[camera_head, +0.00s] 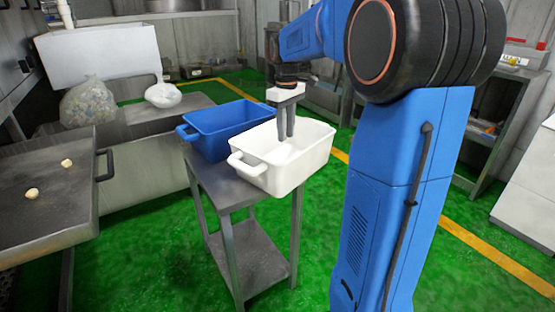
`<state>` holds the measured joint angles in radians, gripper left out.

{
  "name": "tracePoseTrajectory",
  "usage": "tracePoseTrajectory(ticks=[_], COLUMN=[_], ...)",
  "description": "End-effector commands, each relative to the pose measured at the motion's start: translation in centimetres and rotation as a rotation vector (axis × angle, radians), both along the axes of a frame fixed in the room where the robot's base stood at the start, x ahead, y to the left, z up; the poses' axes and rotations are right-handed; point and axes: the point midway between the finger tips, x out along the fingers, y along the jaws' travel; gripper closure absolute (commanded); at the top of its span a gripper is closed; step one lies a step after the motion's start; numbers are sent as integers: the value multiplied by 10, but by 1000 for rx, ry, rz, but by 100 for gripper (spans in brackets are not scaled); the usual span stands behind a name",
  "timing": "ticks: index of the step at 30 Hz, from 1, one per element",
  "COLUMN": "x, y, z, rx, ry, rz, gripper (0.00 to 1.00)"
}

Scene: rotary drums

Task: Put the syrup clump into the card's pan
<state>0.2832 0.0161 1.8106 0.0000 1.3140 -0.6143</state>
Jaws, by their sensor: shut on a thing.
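My gripper (286,138) points down into the white pan (303,178), its fingers close together and their tips below the rim. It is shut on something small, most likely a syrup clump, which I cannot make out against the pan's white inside. The blue pan (212,145) stands beside the white one, to the left, on the same small metal stand. Two pale yellowish clumps (32,193) (67,162) lie apart on the metal tray (60,220) at the left. I cannot make out a card on either pan.
A metal stand (235,188) holds both pans. A bag of mixed pieces (88,103) and a white bag (163,94) sit on the bench behind. The tray's dark handle (104,165) sticks out towards the stand. Green floor (320,200) is clear right of the stand.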

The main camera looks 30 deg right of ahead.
Motion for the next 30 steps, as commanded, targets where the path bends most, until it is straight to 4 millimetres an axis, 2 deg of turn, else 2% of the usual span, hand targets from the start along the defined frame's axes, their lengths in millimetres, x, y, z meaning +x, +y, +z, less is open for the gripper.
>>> tracePoseTrajectory(ticks=[9,17,24,30], x=[0,0,0,0], y=[0,0,0,0], z=[-50,-67,-96,-99], rx=[1,1,1,1], ry=[3,1,3,1], rz=[0,0,0,0], gripper=[97,97,97,97])
